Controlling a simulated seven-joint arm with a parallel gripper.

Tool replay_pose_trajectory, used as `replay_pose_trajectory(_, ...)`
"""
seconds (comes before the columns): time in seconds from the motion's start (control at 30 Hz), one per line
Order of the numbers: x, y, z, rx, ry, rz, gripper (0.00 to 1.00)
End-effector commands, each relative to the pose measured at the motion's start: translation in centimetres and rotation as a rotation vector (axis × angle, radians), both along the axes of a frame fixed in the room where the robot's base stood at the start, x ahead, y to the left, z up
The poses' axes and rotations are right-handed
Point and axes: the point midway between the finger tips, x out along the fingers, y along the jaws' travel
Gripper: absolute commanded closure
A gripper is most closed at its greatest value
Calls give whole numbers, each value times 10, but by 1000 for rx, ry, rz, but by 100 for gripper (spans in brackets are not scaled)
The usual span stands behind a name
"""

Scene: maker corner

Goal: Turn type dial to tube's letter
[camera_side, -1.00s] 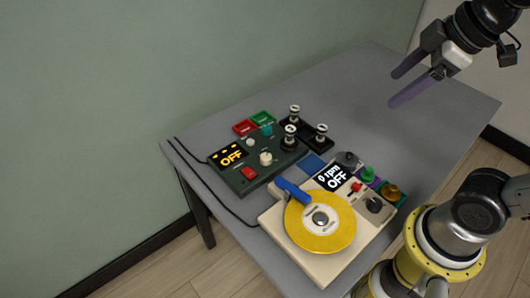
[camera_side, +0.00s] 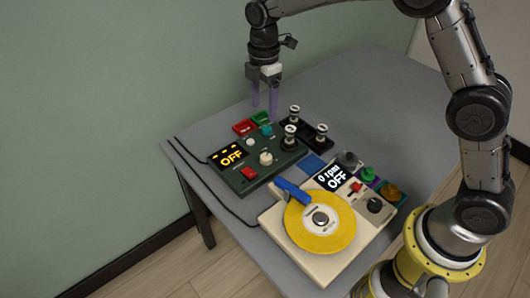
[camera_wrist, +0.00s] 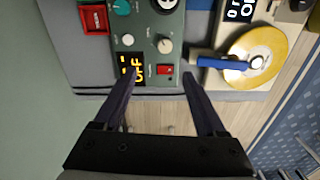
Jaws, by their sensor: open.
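The dark green tester box (camera_side: 262,178) sits on the grey table with its display (camera_side: 231,157) reading OFF. On its face are a cream dial (camera_side: 265,158), a small white knob (camera_side: 249,142), a teal knob (camera_side: 266,129) and a red switch (camera_side: 248,173). I cannot tell which is the type dial. A silver-topped tube (camera_side: 290,131) stands upright at the tester's right corner; its letter is unreadable. My gripper (camera_side: 264,108) is open and empty, pointing down above the tester's back side. In the wrist view, the cream dial (camera_wrist: 165,46) lies beyond the fingertips.
Two more tubes (camera_side: 294,111) (camera_side: 321,130) stand on a black holder. A cream turntable unit (camera_side: 272,223) with a yellow disc stands at front right. The table's back right is clear.

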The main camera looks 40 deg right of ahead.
Motion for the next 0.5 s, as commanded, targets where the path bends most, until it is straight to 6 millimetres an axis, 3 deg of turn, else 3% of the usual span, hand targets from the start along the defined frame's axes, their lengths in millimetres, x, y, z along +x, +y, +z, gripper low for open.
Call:
replay_pose_trajectory(0.03, -1, 3, -12, -5, 24, 5, 27)
replay_pose_trajectory(0.27, -5, 7, -34, -10, 51, 15, 27)
replay_pose_trajectory(0.5, -8, 7, -75, -11, 54, 13, 27)
